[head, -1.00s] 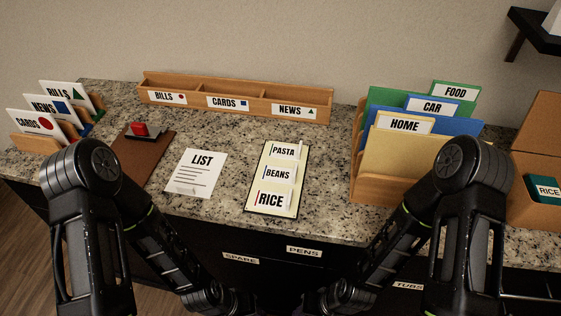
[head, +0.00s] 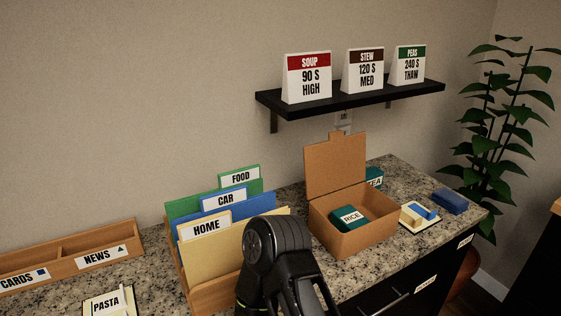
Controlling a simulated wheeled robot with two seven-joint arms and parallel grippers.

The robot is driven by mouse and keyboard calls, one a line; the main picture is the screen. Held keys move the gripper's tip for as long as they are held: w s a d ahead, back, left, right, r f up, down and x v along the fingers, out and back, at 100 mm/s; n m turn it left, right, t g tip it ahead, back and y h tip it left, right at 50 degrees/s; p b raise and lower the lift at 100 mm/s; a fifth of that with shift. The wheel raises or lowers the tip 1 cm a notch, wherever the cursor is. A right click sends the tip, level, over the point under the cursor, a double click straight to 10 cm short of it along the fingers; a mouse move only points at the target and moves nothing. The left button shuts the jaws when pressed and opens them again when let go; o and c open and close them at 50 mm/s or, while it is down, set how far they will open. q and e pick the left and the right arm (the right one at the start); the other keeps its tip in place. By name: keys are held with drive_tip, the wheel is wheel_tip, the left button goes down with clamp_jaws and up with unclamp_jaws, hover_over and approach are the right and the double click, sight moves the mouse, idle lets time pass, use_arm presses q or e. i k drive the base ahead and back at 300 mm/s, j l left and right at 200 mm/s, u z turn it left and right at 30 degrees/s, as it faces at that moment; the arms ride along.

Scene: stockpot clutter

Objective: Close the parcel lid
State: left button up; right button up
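The parcel is a brown cardboard box (head: 352,243) on the granite counter, right of the folder rack. Its lid (head: 335,166) stands up, open, along the back edge, with a small tab at the top. A dark green packet marked RICE (head: 349,219) lies inside the box. One of my arms rises at the bottom centre, in front of the counter and left of the box. Neither gripper shows in this view.
A folder rack (head: 212,296) with FOOD, CAR and HOME folders stands left of the box. A teal TEA packet (head: 375,177) is partly hidden behind the box. A yellow-and-blue item (head: 419,215) and a blue block (head: 450,200) lie to its right. A black shelf (head: 350,97) hangs above.

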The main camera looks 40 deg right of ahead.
sight(338, 162)
drive_tip(key=z, duration=1.7)
